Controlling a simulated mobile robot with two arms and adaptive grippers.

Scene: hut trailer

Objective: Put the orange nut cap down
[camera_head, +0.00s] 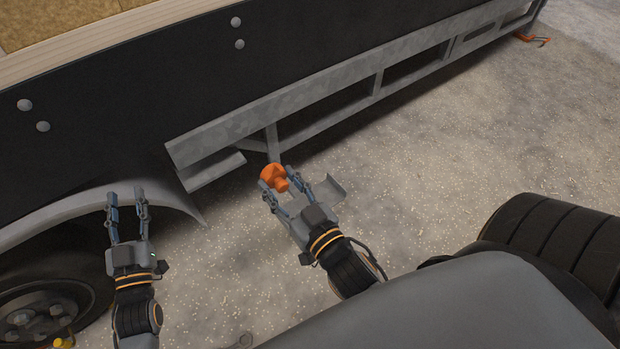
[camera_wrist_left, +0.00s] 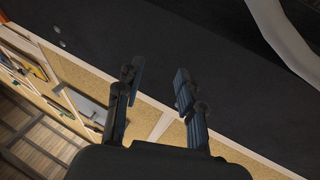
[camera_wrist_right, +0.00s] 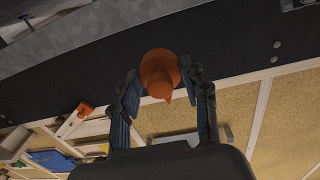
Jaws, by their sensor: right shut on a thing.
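The orange nut cap (camera_head: 274,177) is held between the fingers of my right gripper (camera_head: 284,188), in front of the trailer's grey side rail. It also shows in the right wrist view (camera_wrist_right: 160,76), with a finger of my right gripper (camera_wrist_right: 162,90) on each side. My left gripper (camera_head: 127,205) is empty, beside the wheel arch at the left of the head view. In the left wrist view my left gripper (camera_wrist_left: 158,92) has its fingers apart with nothing between them.
The trailer's wheel (camera_head: 40,315) with its exposed nuts is at the lower left, under the grey fender (camera_head: 100,200).

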